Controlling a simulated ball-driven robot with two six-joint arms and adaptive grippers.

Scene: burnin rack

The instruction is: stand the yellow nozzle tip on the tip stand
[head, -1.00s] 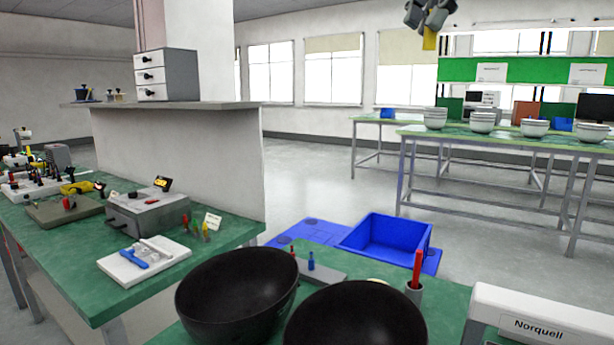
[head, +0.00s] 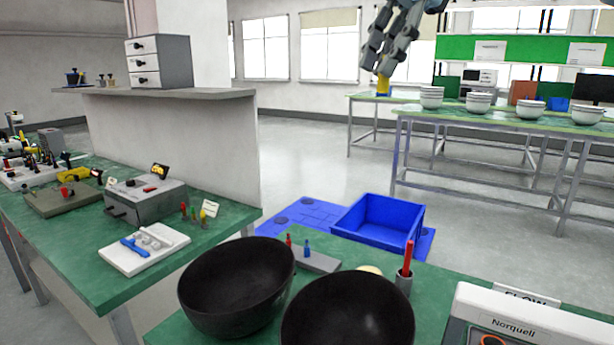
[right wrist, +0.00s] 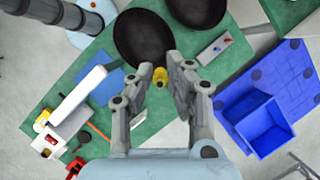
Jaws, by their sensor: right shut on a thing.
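My right gripper (head: 383,72) is shut on the yellow nozzle tip (head: 383,86) and holds it high in the air. In the right wrist view the yellow tip (right wrist: 160,76) shows between the fingertips (right wrist: 158,86). A grey flat block (head: 320,263), seemingly the tip stand, lies on the near green table behind the black bowls. A red tip (head: 289,241) and a blue tip (head: 306,247) stand on it. The block also shows in the right wrist view (right wrist: 210,52), up and right of the held tip. My left gripper is not in view.
Two black bowls (head: 237,285) (head: 348,312) stand on the near table. A blue bin (head: 380,222) is on the floor beyond.

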